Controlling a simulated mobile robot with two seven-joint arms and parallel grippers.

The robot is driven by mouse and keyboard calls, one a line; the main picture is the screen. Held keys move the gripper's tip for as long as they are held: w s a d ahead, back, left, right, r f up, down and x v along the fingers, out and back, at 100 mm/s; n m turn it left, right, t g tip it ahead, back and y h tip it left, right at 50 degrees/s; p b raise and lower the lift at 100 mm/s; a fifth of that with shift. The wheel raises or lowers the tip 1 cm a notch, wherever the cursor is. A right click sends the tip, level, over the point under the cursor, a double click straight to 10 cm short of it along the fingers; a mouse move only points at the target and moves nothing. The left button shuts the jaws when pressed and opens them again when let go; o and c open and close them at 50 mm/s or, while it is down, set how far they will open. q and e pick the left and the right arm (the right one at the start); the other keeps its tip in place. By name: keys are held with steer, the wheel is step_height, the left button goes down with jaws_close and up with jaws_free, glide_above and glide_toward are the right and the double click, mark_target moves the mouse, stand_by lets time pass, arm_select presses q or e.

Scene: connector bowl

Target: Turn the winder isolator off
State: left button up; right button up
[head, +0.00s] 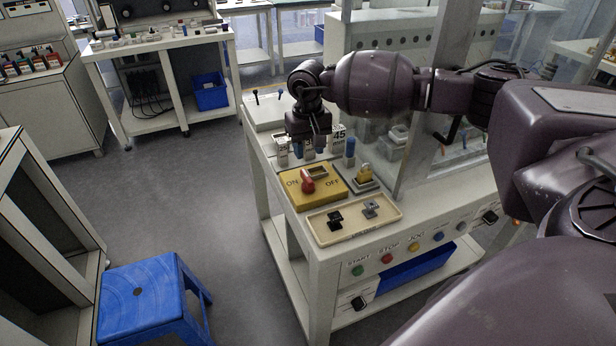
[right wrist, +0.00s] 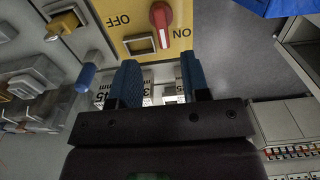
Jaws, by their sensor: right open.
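The winder isolator is a yellow plate (head: 325,196) with a red rotary knob (head: 307,181) between the labels ON and OFF. In the right wrist view the red knob (right wrist: 161,22) is near the top, closer to ON, with a white mark on its handle. My right gripper (head: 309,150) hangs just behind the plate in the head view, and its blue fingers (right wrist: 160,68) are apart with nothing between them. The fingers are clear of the knob. My left gripper is not in view.
A beige tray (head: 354,228) with two switches is in front. A clear panel stands to the right. A blue stool (head: 150,292) is on the floor at left.

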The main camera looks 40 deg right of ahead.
mark_target(308, 178)
step_height(308, 178, down, 8)
steer(key=shift+f, duration=0.7)
jaws_close()
